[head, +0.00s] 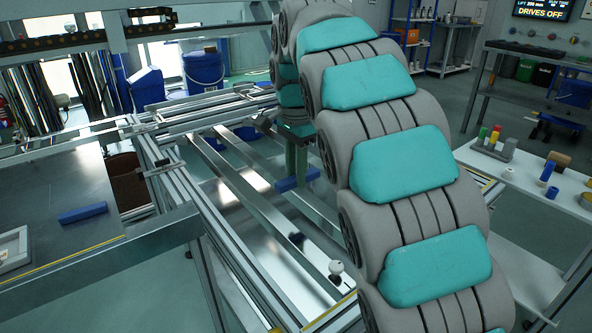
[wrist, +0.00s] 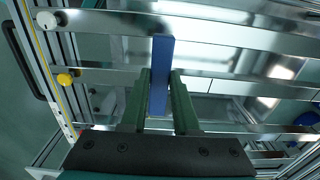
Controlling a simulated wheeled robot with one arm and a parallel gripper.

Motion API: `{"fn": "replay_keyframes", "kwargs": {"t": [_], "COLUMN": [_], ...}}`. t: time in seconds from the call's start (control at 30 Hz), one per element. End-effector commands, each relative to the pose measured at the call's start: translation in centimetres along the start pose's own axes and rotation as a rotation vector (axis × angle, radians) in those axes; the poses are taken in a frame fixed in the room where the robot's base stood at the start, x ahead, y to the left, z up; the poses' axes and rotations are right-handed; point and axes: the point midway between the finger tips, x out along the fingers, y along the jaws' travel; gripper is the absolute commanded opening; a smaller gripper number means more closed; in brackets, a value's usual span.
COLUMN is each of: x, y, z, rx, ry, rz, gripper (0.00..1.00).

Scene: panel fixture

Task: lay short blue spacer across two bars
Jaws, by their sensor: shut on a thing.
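My gripper (head: 297,160) is shut on the short blue spacer (head: 287,184), partly hidden by the fingers in the head view. In the wrist view the spacer (wrist: 161,60) stands lengthwise between the two green fingers of my gripper (wrist: 160,85). Its far end overlaps a silver bar (wrist: 220,31), and its nearer part lies over a second bar (wrist: 220,84). I cannot tell whether it touches them or hovers just above. In the head view a long silver bar (head: 245,195) runs diagonally left of the spacer.
Another blue block (head: 82,214) lies on the dark table at left. The bars sit in an aluminium frame (head: 215,240) above a shiny panel. A white knob (head: 336,267) and, in the wrist view, a yellow knob (wrist: 66,79) stand at bar ends. A side table (head: 560,185) holds small parts.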

Motion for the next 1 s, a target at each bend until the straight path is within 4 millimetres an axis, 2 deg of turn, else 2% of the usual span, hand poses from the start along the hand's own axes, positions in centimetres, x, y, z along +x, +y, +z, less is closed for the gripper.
{"fn": "replay_keyframes", "kwargs": {"t": [0.27,0.7,1.0], "x": [1.4,5.8,6.8], "y": [0.0,0.1,0.0], "z": [0.0,0.1,0.0], "rx": [0.0,0.0,-0.001], "ry": [-0.001,-0.001,0.001], "rz": [0.002,0.004,-0.001], "gripper": [0.0,0.0,0.0]}}
